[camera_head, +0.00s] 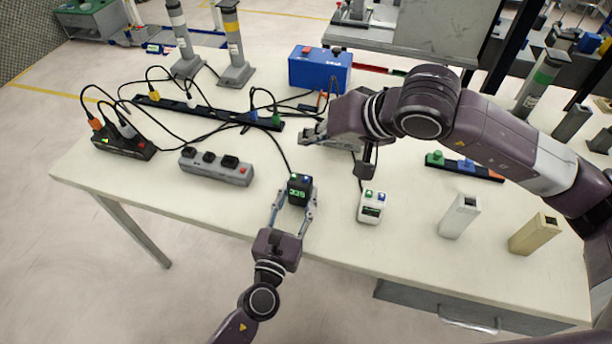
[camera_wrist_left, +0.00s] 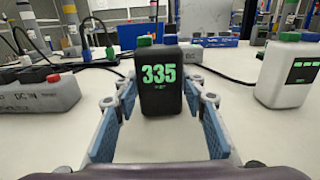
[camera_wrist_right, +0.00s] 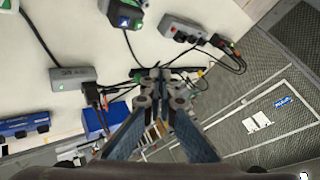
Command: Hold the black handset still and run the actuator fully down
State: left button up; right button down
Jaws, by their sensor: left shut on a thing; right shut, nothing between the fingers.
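The black handset (camera_head: 299,190) stands upright near the table's front edge, with a green and a blue button on top. Its green display reads 335 in the left wrist view (camera_wrist_left: 160,90). My left gripper (camera_head: 297,203) is shut on its two sides. My right gripper (camera_head: 308,136) is shut and empty, behind the handset and apart from it. In the right wrist view its fingertips (camera_wrist_right: 160,88) meet, with the handset (camera_wrist_right: 127,14) near the top edge. Banded grey columns stand at the back, one with a white band (camera_head: 180,38) and one with a yellow band (camera_head: 236,48); which actuator the handset drives cannot be told.
A white handset (camera_head: 370,206) stands to the right. A grey power strip (camera_head: 216,167) and a black socket block (camera_head: 124,144) lie left. Black cables cross the table behind. A blue box (camera_head: 319,68) is at the back. White (camera_head: 459,217) and beige (camera_head: 535,234) posts stand right.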

aim_at(309, 179)
jog(key=shift+f, duration=0.1)
dwell(0.3)
jog(key=shift+f, duration=4.3)
jog(key=shift+f, duration=0.15)
jog(key=shift+f, duration=0.25)
jog(key=shift+f, duration=0.6)
jog(key=shift+r, duration=0.15)
dwell(0.9)
jog(key=shift+r, duration=0.85)
jog(key=shift+r, duration=0.1)
jog(key=shift+r, duration=2.4)
